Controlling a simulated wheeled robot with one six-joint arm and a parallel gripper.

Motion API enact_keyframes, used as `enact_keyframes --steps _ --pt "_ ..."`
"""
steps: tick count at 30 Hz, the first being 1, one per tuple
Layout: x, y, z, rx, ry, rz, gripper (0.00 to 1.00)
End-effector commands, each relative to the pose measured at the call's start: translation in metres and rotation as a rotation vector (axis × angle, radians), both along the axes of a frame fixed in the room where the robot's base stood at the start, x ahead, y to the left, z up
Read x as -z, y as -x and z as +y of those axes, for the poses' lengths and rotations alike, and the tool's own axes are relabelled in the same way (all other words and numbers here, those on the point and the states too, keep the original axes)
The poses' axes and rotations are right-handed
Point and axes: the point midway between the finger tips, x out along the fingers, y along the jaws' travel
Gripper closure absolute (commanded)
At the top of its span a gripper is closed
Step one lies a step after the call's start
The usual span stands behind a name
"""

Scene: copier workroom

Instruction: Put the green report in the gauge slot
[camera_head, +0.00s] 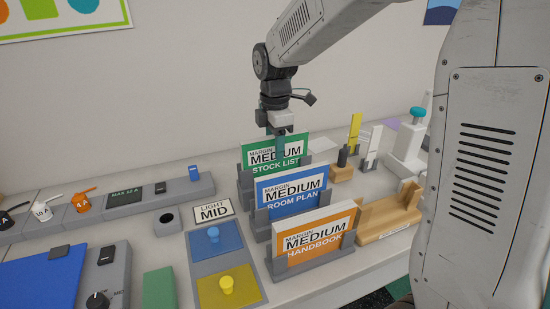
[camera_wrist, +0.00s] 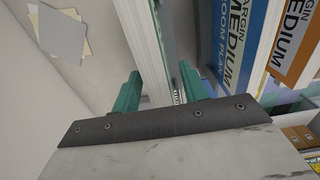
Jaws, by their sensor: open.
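The green report (camera_head: 275,154), marked STOCK LIST, stands upright in the rearmost grey holder, behind the blue and orange reports. My gripper (camera_head: 279,129) is directly above it, pointing down at its top edge. In the wrist view, the teal fingers of my gripper (camera_wrist: 160,92) are spread apart. The white page edge of the report (camera_wrist: 146,50) runs between them, and I cannot tell whether either finger touches it. A wooden slotted stand (camera_head: 388,217) with a small label is at the right; I cannot tell for sure whether it is the gauge slot.
The blue ROOM PLAN report (camera_head: 291,191) and orange HANDBOOK report (camera_head: 314,238) stand close in front. A LIGHT MID card (camera_head: 213,210) and blue and yellow knobbed plates are at left. White and yellow upright pieces stand behind the wooden stand. Loose sheets (camera_wrist: 60,32) lie nearby.

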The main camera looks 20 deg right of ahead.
Motion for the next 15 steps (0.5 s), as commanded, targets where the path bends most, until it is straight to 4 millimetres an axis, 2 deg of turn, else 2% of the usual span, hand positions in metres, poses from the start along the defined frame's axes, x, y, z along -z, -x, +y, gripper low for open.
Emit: enact_keyframes --steps 2,7,15 --pt "-0.0001 0.0 -0.0001 0.0 0.0 0.0 0.56" --pt "-0.0002 0.0 -0.0001 0.0 0.0 0.0 1.0" --pt "-0.0042 -0.0004 -0.0001 0.0 0.0 -0.001 1.0"
